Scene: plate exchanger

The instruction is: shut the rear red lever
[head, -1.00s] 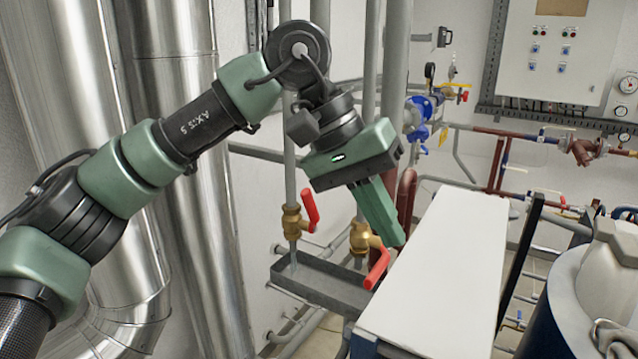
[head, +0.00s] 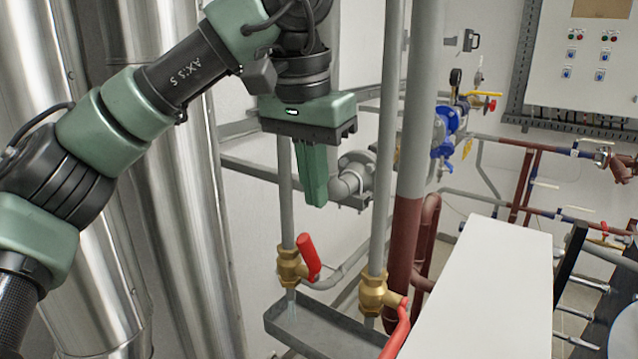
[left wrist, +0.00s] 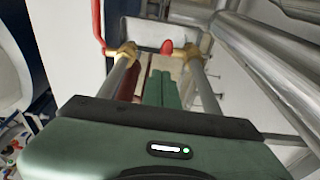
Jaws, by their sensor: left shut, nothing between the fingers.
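Two brass valves with red levers sit on upright grey pipes in the head view. The rear red lever (head: 308,257), on the left, farther-looking valve (head: 290,266), stands tilted, its upper end raised. In the left wrist view it is the short red end (left wrist: 166,47). The front red lever (head: 396,335) slopes down from the right valve (head: 373,291); it shows at the upper left of the left wrist view (left wrist: 97,22). My left gripper (head: 316,203) is shut and empty, pointing down above the rear lever, clear of it. My right gripper is out of view.
A grey tray (head: 272,322) lies below the valves. A white-topped box (head: 490,285) stands to the right. Large shiny ducts (head: 185,190) fill the left. The upright pipes (head: 382,130) stand close to my left gripper.

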